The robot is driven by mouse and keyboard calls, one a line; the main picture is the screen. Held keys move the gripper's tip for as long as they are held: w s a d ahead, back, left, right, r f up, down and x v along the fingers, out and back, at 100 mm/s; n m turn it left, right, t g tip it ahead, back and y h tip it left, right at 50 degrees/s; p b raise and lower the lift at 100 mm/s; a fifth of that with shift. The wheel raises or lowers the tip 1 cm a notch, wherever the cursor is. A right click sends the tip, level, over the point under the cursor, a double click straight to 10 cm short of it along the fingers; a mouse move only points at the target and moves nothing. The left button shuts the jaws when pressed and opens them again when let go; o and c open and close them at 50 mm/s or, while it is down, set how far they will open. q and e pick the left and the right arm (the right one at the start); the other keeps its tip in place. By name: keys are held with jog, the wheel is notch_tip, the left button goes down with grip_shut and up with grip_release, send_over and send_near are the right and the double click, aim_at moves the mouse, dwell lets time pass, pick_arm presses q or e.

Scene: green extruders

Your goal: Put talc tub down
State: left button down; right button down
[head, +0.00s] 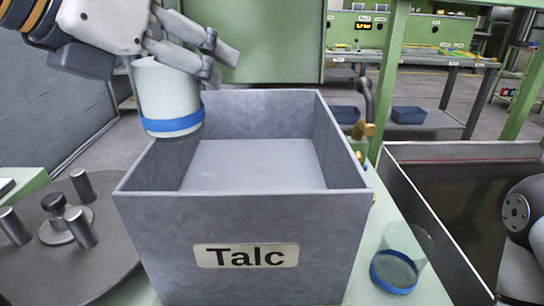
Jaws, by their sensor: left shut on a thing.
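The talc tub (168,98) is a pale, whitish cup shape with a blue band around its lower end. My left gripper (205,65) is shut on it and holds it slightly tilted at the left rim of the grey bin. The grey bin (245,225) carries a "Talc" label (246,255) on its front wall. The part of the bin floor that I see is bare. Whether the tub touches the bin rim I cannot tell. My right gripper is not in view.
A clear tub with a blue band (400,262) stands right of the bin. A round grey plate (75,265) with several metal cylinders is at the left. A dark open box (440,205) stands at the right. Green-framed benches are behind.

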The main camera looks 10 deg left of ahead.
pick_arm(q)
jog(key=c, duration=2.4)
grip_release()
jog(key=x, duration=0.8)
jog(key=shift+w+d+r, duration=0.1)
jog(key=shift+w+d, duration=0.1)
jog(key=shift+d, duration=0.1)
jog(key=w+f, duration=0.1)
jog(key=f, duration=0.1)
jog(key=w+d+f, duration=0.1)
jog(key=w, duration=0.1)
jog(key=w+d+f, duration=0.1)
jog(key=f, duration=0.1)
jog(key=shift+w+f, duration=0.25)
jog(key=shift+f, duration=0.05)
notch_tip(320, 180, down, 3)
jog(key=shift+w+d+r, duration=0.1)
jog(key=shift+f, duration=0.2)
jog(key=shift+f, duration=0.2)
jog(key=c, duration=0.7)
grip_release()
jog(key=shift+c, duration=0.2)
